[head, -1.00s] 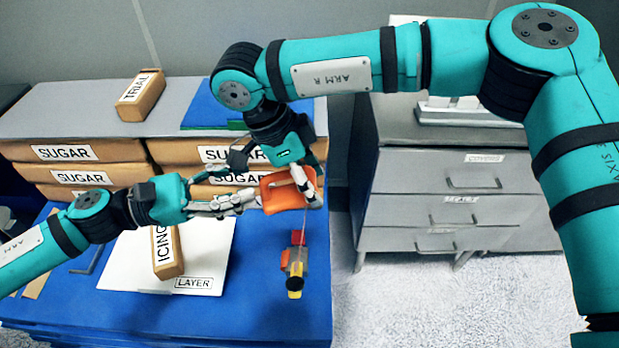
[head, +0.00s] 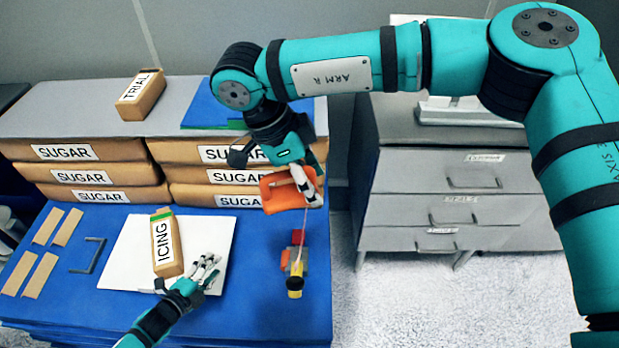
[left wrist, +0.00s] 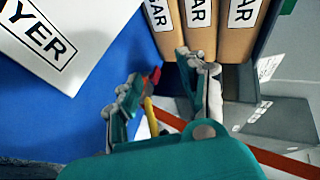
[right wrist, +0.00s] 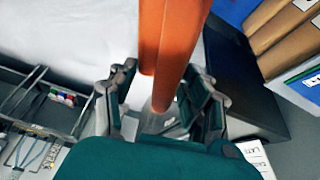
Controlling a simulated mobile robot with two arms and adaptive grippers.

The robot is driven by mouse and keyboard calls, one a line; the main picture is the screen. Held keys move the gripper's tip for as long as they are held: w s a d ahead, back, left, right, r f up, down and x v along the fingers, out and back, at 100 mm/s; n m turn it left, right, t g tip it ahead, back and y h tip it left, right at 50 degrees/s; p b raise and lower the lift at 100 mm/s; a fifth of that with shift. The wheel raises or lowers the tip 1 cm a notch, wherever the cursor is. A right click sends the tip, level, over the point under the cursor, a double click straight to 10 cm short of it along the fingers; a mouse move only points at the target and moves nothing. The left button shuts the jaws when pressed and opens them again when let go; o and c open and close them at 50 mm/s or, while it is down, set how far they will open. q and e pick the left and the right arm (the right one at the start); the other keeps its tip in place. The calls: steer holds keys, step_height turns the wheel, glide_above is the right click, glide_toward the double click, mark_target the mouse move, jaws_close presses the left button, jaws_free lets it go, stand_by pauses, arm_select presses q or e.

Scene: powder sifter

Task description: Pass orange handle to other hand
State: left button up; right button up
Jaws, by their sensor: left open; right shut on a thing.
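The orange handle (head: 285,196) is a looped piece held above the right part of the blue table. My right gripper (head: 306,186) is shut on it. In the right wrist view the handle (right wrist: 165,45) runs up between the two fingers (right wrist: 163,103). My left gripper (head: 207,270) is open and empty, low over the right edge of the white board, left of and below the handle. In the left wrist view its fingers (left wrist: 168,82) are spread, and the orange handle cannot be made out there.
The brown ICING pack (head: 166,245) stands on the white board (head: 125,258). A red, yellow and black item (head: 296,270) is below the handle, with a thin line between them. Stacked SUGAR packs (head: 80,176) line the back. Grey drawers (head: 450,210) are at right.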

arm_select(q)
steer(key=s+f+n+y, duration=0.1)
steer(key=s+f+n, duration=0.1)
steer(key=s+f, duration=0.1)
steer(key=s+a+f+n+g, duration=0.1)
steer(key=s+f+n, duration=0.1)
steer(key=s+f, duration=0.1)
steer(key=s+f+n+g+y, duration=0.1)
steer(key=s+f, duration=0.2)
steer(key=f, duration=0.2)
steer(key=shift+s+a+f+n+y, duration=0.15)
steer(key=shift+s+a+n+y, duration=0.15)
steer(key=shift+s+a+n, duration=0.1)
steer(key=s+d+f+n+g+y, duration=0.1)
steer(key=s+f+n+g, duration=0.3)
steer(key=s, duration=1.1)
steer(key=s+d+f+n+g+y, duration=0.2)
steer(key=s+f+n+g, duration=0.3)
steer(key=s+f+n, duration=0.4)
steer(key=s+d+f, duration=0.1)
steer(key=s+f, duration=0.2)
steer(key=s, duration=0.3)
steer(key=shift+s+f, duration=0.3)
steer(key=shift+s, duration=0.1)
